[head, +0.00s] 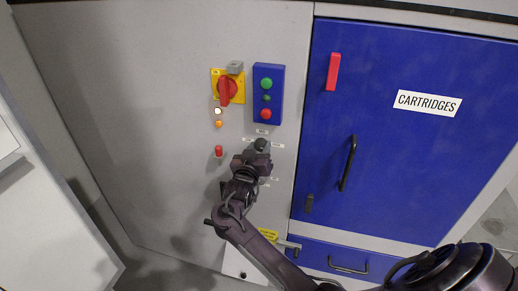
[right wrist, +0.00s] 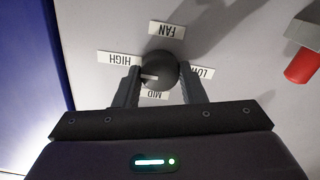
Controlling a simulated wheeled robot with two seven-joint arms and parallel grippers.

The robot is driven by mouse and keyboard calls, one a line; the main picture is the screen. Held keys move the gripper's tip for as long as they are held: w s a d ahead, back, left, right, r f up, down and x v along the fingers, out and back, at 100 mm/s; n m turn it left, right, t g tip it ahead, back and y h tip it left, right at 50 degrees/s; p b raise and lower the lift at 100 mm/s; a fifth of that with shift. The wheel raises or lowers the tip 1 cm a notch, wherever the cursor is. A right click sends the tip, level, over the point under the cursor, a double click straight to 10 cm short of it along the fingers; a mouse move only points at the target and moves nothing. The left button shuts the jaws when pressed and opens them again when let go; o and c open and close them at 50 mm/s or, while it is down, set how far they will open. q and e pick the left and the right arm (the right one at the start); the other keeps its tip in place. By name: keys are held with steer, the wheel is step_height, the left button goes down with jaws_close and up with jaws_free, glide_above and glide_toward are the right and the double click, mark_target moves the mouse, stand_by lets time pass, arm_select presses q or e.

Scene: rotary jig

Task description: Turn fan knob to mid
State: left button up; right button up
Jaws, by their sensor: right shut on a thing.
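The fan knob (right wrist: 163,70) is a round dark knob on the grey panel, between the labels HIGH (right wrist: 120,58), LOW (right wrist: 203,72) and MID (right wrist: 155,94), with a FAN label (right wrist: 166,30) opposite MID. In the right wrist view the labels appear upside down. My right gripper (right wrist: 160,84) has one finger on each side of the knob and is shut on it. The knob's pointer is too hard to make out to tell its setting. In the head view the knob (head: 261,145) shows just beyond my right gripper (head: 257,157). My left gripper is not in view.
Above the knob are a red rotary switch (head: 228,90) on a yellow plate and a blue button box (head: 267,95). A red toggle (head: 219,151) is left of the knob. A blue CARTRIDGES door (head: 400,150) with a black handle (head: 348,163) is to the right.

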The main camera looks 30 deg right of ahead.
steer(key=n+p, duration=0.3)
steer(key=shift+r+n, duration=0.2)
steer(key=shift+n, duration=0.1)
steer(key=n+p, duration=0.2)
steer(key=n, duration=0.1)
steer(key=shift+f+n, duration=0.1)
steer(key=shift+n, duration=0.2)
steer(key=shift+w+f+n+p, duration=0.1)
steer(key=shift+n+p, duration=0.25)
steer(key=shift+n, duration=0.65)
steer(key=n, duration=0.2)
steer(key=shift+n, duration=0.3)
steer(key=n, duration=0.6)
steer(key=shift+f, duration=0.15)
steer(key=o, duration=1)
